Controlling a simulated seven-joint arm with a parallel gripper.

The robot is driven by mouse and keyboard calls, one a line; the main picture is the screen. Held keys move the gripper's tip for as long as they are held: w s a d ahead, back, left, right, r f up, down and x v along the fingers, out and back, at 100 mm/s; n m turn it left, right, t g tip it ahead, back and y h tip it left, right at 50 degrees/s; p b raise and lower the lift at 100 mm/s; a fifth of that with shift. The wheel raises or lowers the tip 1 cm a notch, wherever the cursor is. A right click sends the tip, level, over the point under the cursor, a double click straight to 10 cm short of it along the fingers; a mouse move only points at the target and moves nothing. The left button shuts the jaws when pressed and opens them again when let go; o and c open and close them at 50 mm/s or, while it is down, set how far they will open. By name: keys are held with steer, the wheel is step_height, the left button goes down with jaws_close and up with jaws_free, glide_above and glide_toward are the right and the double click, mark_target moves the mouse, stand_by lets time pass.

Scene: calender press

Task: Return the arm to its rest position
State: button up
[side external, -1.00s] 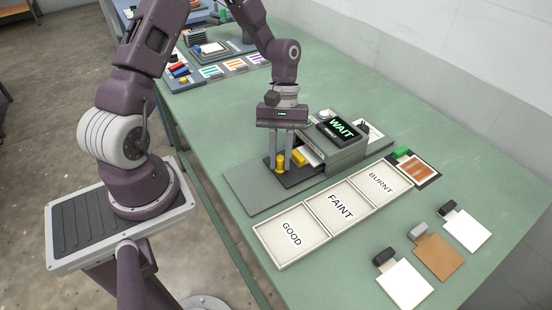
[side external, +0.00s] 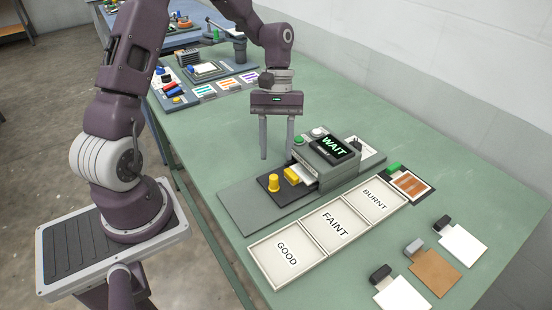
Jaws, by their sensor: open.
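My gripper (side external: 277,141) hangs pointing down with its two fingers apart and nothing between them. It is above the table, behind and above the yellow knob (side external: 273,183) in the picture, apart from it. The press (side external: 333,160) stands on a grey base plate (side external: 238,207). Its display (side external: 334,146) reads WAIT in green. A yellow block (side external: 292,175) sits at the press's front opening, with a white piece beside it.
Three empty trays marked GOOD (side external: 286,253), FAINT (side external: 334,224) and BURNT (side external: 374,198) lie in front of the press. Cards with clips, one brown (side external: 435,271), lie at right. Coloured sample cards (side external: 226,85) and blue and red items lie behind my gripper.

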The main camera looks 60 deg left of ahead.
steer(key=s+d+r+m+t+y, duration=0.1)
steer(key=s+d+r+m+t, duration=0.2)
steer(key=s+r, duration=0.5)
steer(key=s+d+r+m+t+y, duration=0.2)
steer(key=s+d+r+m+t, duration=0.2)
steer(key=s+r+m, duration=0.3)
step_height(320, 180, up, 2)
steer(key=shift+s+r+m+t+y, duration=0.35)
steer(key=shift+s+t, duration=0.25)
steer(key=shift+s, duration=0.35)
steer(key=shift+c, duration=0.4)
